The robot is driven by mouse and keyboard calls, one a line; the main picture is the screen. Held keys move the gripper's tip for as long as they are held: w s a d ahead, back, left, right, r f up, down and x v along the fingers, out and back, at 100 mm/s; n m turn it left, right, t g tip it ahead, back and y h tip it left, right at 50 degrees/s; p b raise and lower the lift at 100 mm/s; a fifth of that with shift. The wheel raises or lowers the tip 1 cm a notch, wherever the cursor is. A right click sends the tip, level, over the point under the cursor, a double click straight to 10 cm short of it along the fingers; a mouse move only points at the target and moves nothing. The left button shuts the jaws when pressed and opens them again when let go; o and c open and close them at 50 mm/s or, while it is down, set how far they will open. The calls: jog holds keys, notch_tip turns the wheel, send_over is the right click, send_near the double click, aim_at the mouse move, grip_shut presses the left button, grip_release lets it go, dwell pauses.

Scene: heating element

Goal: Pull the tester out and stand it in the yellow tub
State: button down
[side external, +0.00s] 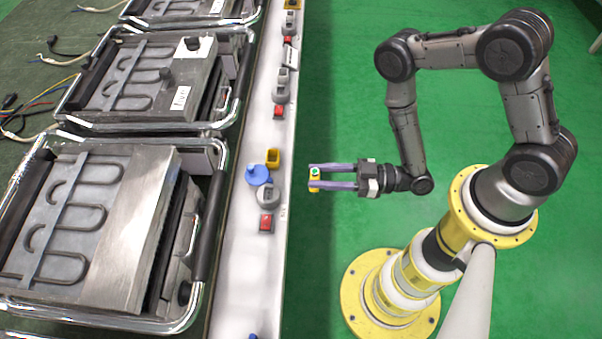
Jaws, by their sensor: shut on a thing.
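A blue round piece (258,174) sits close beside the tub. A grey knob-like part (267,192) and a red switch (266,225) are nearer on the white ledge (245,285). Heating-element units with metal frames (100,230) fill the left. Green floor between ledge and arm is clear.

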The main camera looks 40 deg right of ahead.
jog(key=shift+s+d+r, duration=0.35)
jog(key=shift+s, duration=0.3)
send_over(277, 150)
jog(key=s+a, duration=0.1)
jog(key=s, duration=0.1)
notch_tip(277, 150, down, 2)
jog(key=shift+w+f, duration=0.15)
jog(key=shift+f, duration=0.05)
jog(key=shift+a, duration=0.1)
jog(key=shift+f, duration=2.9)
jog(key=shift+f, duration=2.35)
